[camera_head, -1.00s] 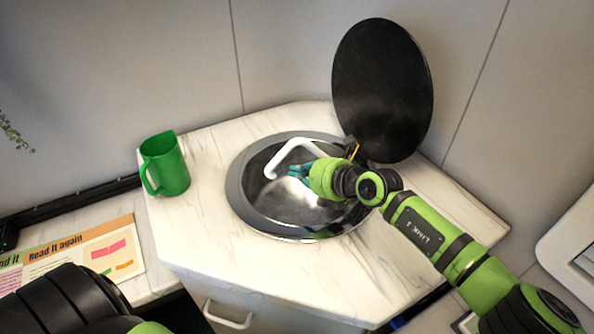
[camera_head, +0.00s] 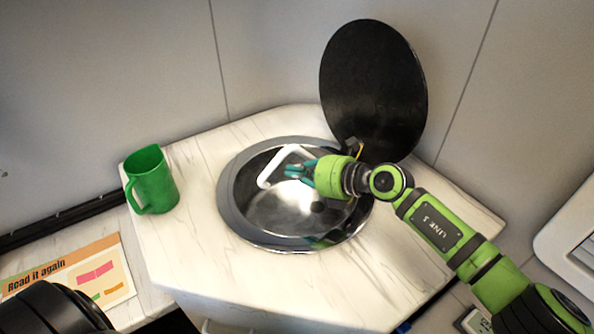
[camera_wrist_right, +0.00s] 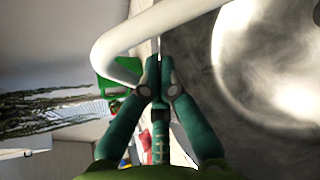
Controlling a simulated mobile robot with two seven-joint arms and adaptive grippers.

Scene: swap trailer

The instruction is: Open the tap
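The white bent tap (camera_head: 270,172) reaches over the round metal sink (camera_head: 229,200) in the head view. It also crosses the upper left of the right wrist view (camera_wrist_right: 118,42). My right gripper (camera_head: 290,169) has teal fingers and is over the sink, close beside the tap. In the right wrist view its fingertips (camera_wrist_right: 159,62) meet, with the tap's white pipe right by them. I cannot tell whether they touch the pipe. The tap's base and any handle are hidden behind my right gripper and arm. My left gripper is out of view.
A black round lid (camera_head: 372,85) stands upright behind the sink. A green mug (camera_head: 153,182) stands on the marble-look counter (camera_head: 200,250) at the left. A printed sheet (camera_head: 75,275) lies at the lower left. The counter's front is clear.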

